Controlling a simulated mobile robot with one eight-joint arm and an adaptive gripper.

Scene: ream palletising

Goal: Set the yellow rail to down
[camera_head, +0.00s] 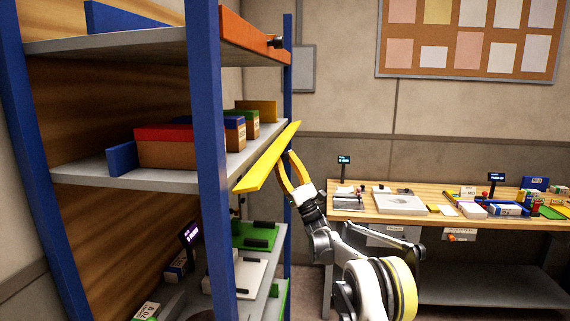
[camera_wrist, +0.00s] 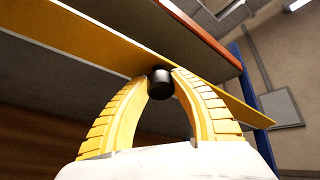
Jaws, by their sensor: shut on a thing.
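The yellow rail (camera_head: 268,158) runs along the front edge of the middle shelf (camera_head: 180,178) in the head view. It looks tilted outward from the shelf edge, though its exact angle is hard to tell. In the wrist view the rail (camera_wrist: 105,38) crosses above my gripper as a long yellow strip. A black knob (camera_wrist: 160,84) sits on it between my fingertips. My gripper (camera_head: 284,164) has yellow fingers, reaches the rail from the right, and is shut on the knob. The knob is hidden in the head view.
An orange rail (camera_head: 240,38) with a black knob stands along the top shelf above. Boxes (camera_head: 168,148) sit on the middle shelf behind the yellow rail. A blue post (camera_head: 212,150) stands in front. A wooden workbench (camera_head: 430,213) with several items is at right.

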